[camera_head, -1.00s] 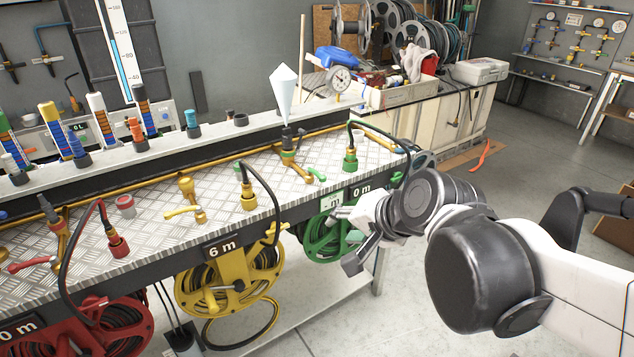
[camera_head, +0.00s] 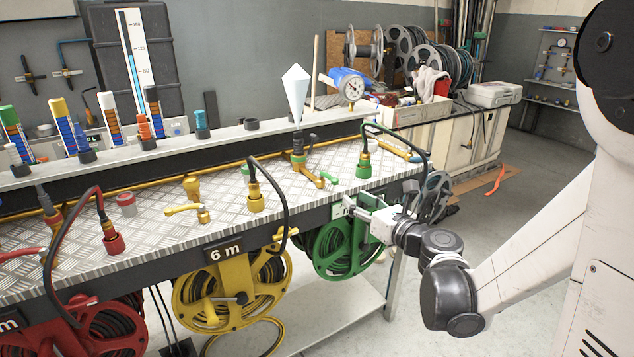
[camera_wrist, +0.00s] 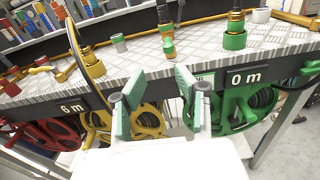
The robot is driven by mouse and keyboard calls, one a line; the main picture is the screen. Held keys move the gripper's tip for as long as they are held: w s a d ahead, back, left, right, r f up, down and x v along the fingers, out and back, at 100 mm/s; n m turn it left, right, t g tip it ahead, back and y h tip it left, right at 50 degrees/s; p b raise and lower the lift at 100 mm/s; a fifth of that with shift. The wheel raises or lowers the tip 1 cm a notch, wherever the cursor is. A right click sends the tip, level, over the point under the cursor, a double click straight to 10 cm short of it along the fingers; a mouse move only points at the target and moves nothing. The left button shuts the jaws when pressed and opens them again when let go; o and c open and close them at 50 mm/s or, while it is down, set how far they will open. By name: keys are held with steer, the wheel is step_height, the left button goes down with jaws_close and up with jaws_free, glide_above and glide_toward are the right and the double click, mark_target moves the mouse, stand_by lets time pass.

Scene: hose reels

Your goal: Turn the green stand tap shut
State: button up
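The green stand tap (camera_head: 298,160) stands on the checker-plate bench top. It has a brass body, a dark top and a lever (camera_head: 313,177) reaching toward the front right with a green end. In the wrist view the tap (camera_wrist: 167,36) shows upright, beyond the fingers, with brass and green parts. My gripper (camera_head: 350,205) is at the bench's front edge, right of and nearer than the tap. It is open and empty in the wrist view (camera_wrist: 159,85), with a clear gap between the finger pads, and apart from the tap.
A green hose connector (camera_head: 364,160) stands right of the tap, its hose arching over. The green reel (camera_head: 322,255) hangs under the edge near my gripper. The yellow tap (camera_head: 203,213), yellow connector (camera_head: 255,195) and yellow reel (camera_head: 190,300) are left. A white pointed cone (camera_head: 295,92) rises above the tap.

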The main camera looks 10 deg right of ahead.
mark_target(337, 183)
steer(key=shift+m+t, duration=0.3)
steer(key=shift+m, duration=0.6)
steer(key=x, duration=0.4)
steer(key=d+b+x, duration=0.1)
steer(key=x, duration=0.4)
steer(key=f+b+x, duration=0.1)
steer(key=x, duration=0.4)
steer(key=shift+w+d+f, duration=0.1)
steer(key=shift+w+d, duration=0.1)
steer(key=shift+w, duration=0.1)
jaws_close()
